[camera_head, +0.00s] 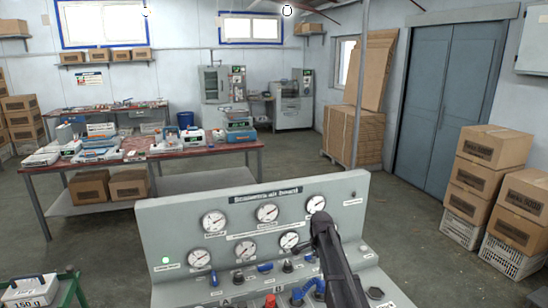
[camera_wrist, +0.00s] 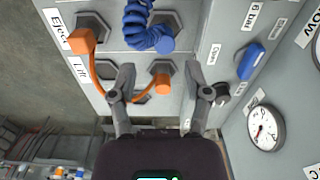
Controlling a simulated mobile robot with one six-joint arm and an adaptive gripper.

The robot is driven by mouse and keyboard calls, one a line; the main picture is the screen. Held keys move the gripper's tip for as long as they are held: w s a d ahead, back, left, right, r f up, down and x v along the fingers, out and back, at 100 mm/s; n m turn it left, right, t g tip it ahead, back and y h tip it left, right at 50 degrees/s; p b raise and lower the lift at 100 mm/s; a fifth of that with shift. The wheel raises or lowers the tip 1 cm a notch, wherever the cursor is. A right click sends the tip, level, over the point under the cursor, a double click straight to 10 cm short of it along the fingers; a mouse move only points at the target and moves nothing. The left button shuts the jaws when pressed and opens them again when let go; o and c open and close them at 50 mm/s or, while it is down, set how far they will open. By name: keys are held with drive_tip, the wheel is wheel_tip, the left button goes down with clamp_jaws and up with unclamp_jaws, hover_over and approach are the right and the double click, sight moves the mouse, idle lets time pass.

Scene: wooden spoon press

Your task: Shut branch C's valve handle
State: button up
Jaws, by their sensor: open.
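In the head view a grey control panel (camera_head: 160,225) carries several gauges, with a sloped lower face of knobs, blue handles and labels. One blue handle (camera_head: 264,267) lies left of my dark arm. I cannot tell which handle is branch C's. In the wrist view a blue handle (camera_wrist: 251,61) sits on the grey face near a "6 bar" label, and a small dark knob (camera_wrist: 221,94) is below it. My gripper (camera_wrist: 157,76) is open, its two fingers spread over the panel, left of both. An orange plug (camera_wrist: 163,82) shows between the fingers, with nothing gripped.
A coiled blue hose (camera_wrist: 146,18) and an orange hose (camera_wrist: 94,62) with plugs lie by the "Eject" and "Lift" labels. A gauge (camera_wrist: 265,128) is at right. Behind the panel stands a red-topped workbench (camera_head: 210,152); stacked boxes (camera_head: 486,165) stand right on open floor.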

drive_tip(key=s+f+n+b, duration=0.3)
drive_tip(key=s+n, duration=0.4)
drive_tip(key=s, duration=0.6)
drive_tip(key=s+d+f+n+b, duration=0.1)
drive_tip(key=s+f+n+b, duration=0.2)
drive_tip(key=s, duration=1.1)
drive_tip(key=n, duration=0.3)
drive_tip(key=shift+s+f+n, duration=0.2)
drive_tip(key=shift+s+n, duration=0.1)
drive_tip(key=shift+n, duration=0.1)
idle(0.5)
